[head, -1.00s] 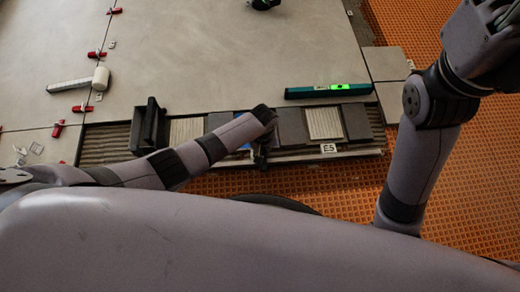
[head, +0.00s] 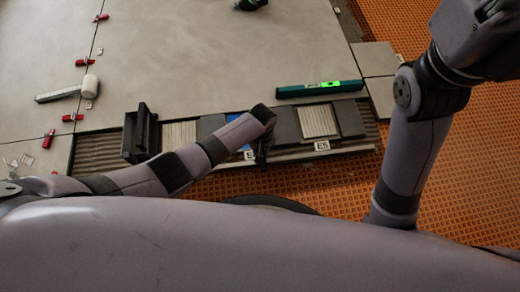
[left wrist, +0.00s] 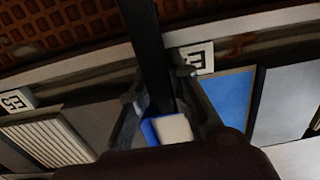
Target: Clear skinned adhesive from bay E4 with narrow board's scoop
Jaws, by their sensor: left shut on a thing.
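My left gripper (head: 262,152) is over the front of the strip of bays, beside the E5 label (head: 322,145). In the left wrist view its fingers (left wrist: 165,98) are shut on a dark, narrow tool (left wrist: 148,45), which runs up from between them; whether it is the narrow board is not clear. A blue-and-white block (left wrist: 170,130) shows at the finger bases. A blue panel (left wrist: 228,97) lies right of the fingers, near a partly hidden E label (left wrist: 198,57); my arm covers most of it in the head view. My right gripper (head: 500,12) is at the top right, cut by the frame.
A teal level (head: 305,89) with a green light lies on the tile edge behind the bays. A dark upright stand (head: 140,133) is at the strip's left. Orange grid floor (head: 440,190) is open at right.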

